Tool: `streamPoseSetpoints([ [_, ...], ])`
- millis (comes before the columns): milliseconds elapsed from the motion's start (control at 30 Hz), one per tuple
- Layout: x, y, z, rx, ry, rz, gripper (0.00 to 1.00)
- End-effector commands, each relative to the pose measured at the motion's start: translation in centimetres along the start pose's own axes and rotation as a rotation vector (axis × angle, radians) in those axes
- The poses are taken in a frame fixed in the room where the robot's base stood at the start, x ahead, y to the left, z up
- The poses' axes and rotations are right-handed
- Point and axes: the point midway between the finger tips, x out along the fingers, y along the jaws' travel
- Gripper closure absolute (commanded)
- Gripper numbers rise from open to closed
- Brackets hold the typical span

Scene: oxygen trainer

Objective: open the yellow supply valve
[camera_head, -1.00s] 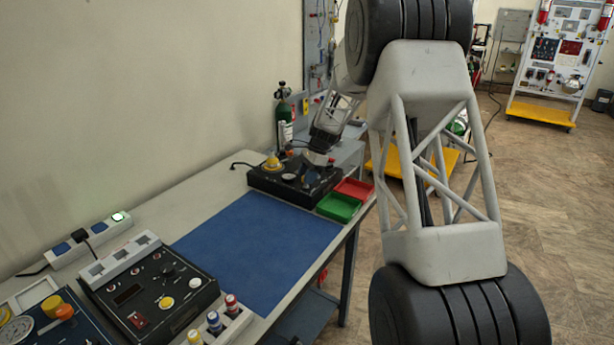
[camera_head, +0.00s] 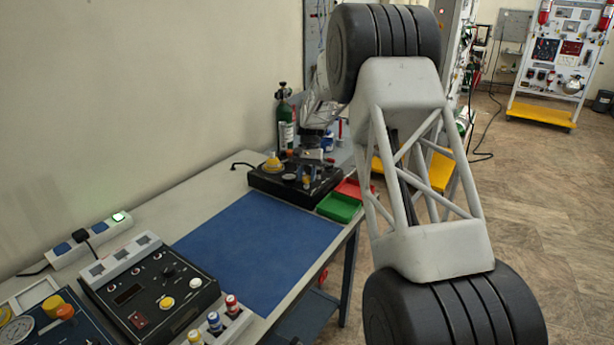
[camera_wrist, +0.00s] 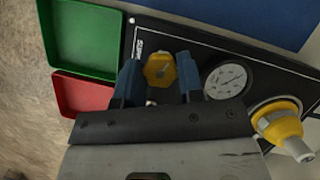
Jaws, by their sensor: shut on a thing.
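The yellow supply valve knob (camera_wrist: 159,68) is on the black trainer panel (camera_wrist: 205,45), beside white lettering, in the wrist view. My gripper (camera_wrist: 160,80) has its two blue fingers on either side of this knob and is shut on it. How far the knob is turned is hard to tell. In the head view my gripper (camera_head: 311,168) is down at the panel (camera_head: 265,181) at the far end of the bench, and its fingers partly hide the knob there.
A round gauge (camera_wrist: 227,80) and a larger yellow fitting (camera_wrist: 279,124) sit right of the knob in the wrist view. Green (camera_head: 339,207) and red (camera_head: 352,188) trays stand beside the panel. A green cylinder (camera_head: 284,120) stands behind. The blue mat (camera_head: 255,250) is clear.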

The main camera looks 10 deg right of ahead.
Motion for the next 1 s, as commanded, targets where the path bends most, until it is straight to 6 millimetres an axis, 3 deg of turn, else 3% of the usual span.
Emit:
streamPoseSetpoints([
  [700, -0.07, -0.29, 0.12, -0.620, 0.001, 0.258, 0.89],
  [1000, -0.07, -0.29, 0.12, -0.793, 0.002, 0.329, 0.89],
])
